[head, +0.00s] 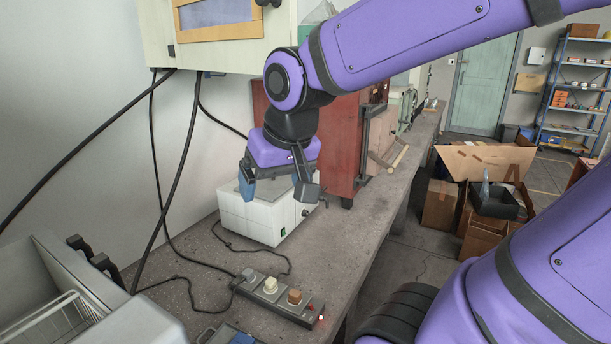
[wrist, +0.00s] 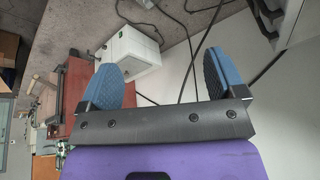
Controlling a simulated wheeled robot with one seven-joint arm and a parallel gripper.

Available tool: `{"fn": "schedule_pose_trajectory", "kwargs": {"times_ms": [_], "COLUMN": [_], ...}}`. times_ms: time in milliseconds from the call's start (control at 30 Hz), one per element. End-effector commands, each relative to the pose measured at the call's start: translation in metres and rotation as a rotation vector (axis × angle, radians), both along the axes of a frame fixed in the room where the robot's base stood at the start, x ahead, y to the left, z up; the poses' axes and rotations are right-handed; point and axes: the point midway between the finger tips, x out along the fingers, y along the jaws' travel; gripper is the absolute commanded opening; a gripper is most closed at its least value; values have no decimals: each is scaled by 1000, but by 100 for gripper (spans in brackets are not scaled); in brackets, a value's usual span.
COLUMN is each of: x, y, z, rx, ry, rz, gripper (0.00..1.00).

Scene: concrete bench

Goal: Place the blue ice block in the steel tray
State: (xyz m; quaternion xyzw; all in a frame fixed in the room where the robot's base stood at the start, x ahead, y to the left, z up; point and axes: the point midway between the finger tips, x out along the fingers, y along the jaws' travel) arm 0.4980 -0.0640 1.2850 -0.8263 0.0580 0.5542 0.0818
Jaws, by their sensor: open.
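My gripper (head: 277,188) is open, with its two blue-padded fingers wide apart and nothing between them. It hangs in front of and above a white box-shaped device on the bench. In the wrist view my gripper (wrist: 162,65) also shows apart and empty. At the bottom edge of the head view, a small blue and grey object (head: 228,336) is cut off by the frame. I cannot tell whether it is the blue ice block or the steel tray. Neither is clearly seen in either view.
The white device (head: 262,215) stands against the wall, beside a red cabinet (head: 340,140). A power strip (head: 280,298) with cables lies nearer. A grey metal unit with a wire basket (head: 55,318) is at lower left. A wall cabinet (head: 225,35) hangs above. Bare concrete bench (head: 335,235) lies to the right.

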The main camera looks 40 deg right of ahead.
Motion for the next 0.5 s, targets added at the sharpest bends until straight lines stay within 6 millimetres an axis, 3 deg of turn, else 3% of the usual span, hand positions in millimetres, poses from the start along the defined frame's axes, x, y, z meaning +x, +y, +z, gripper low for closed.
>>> {"fn": "schedule_pose_trajectory", "kwargs": {"times_ms": [200,500], "x": [-48,-69], "y": [-4,-4], "z": [25,31], "rx": [-52,-76], "ry": [-57,-73], "rz": [127,186], "gripper": [89,89]}}
